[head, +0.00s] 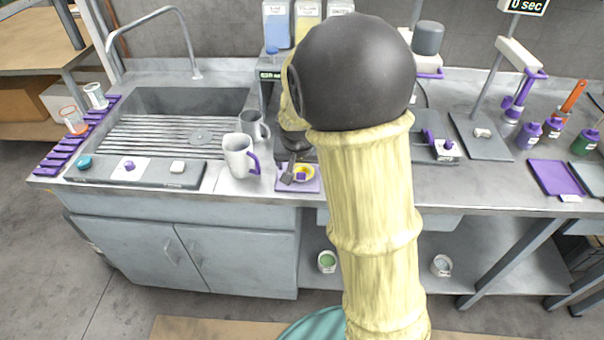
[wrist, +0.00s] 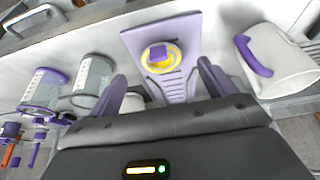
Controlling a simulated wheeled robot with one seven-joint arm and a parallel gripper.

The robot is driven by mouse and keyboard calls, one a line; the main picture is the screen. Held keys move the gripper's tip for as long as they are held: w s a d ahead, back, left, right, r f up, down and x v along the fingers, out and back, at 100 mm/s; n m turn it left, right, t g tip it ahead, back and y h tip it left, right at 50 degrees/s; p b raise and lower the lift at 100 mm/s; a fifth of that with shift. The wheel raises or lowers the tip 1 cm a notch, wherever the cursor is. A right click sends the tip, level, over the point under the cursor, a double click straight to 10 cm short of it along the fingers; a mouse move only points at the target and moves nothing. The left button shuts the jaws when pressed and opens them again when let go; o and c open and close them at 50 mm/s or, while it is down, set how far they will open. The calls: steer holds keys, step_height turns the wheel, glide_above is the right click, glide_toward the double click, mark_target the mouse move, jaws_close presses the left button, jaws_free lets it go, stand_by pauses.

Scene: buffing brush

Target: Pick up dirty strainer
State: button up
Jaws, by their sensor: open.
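A round yellow piece with a purple square knob (head: 303,172), apparently the dirty strainer, lies on a purple mat (head: 312,186) near the counter's front edge. In the wrist view the yellow piece (wrist: 150,60) sits on the purple plate (wrist: 187,26), just beyond and between my fingertips. My gripper (wrist: 163,85) is open, with one purple finger on each side and nothing between them. In the head view my arm hides much of the gripper, and its fingers show only as small dark shapes near the mat.
A white mug with a purple handle (head: 239,156) stands left of the mat, and a grey mug (head: 254,127) behind it. Further left is the sink (head: 185,105). Dispensers (head: 277,25) stand behind. A purple mat (head: 558,178) and bottles (head: 529,135) are at right.

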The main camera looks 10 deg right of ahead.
steer(key=x, duration=0.5)
steer(key=shift+s+f, duration=0.1)
steer(key=shift+f, duration=0.05)
steer(key=shift+c, duration=0.2)
stand_by(0.4)
steer(key=c, duration=1)
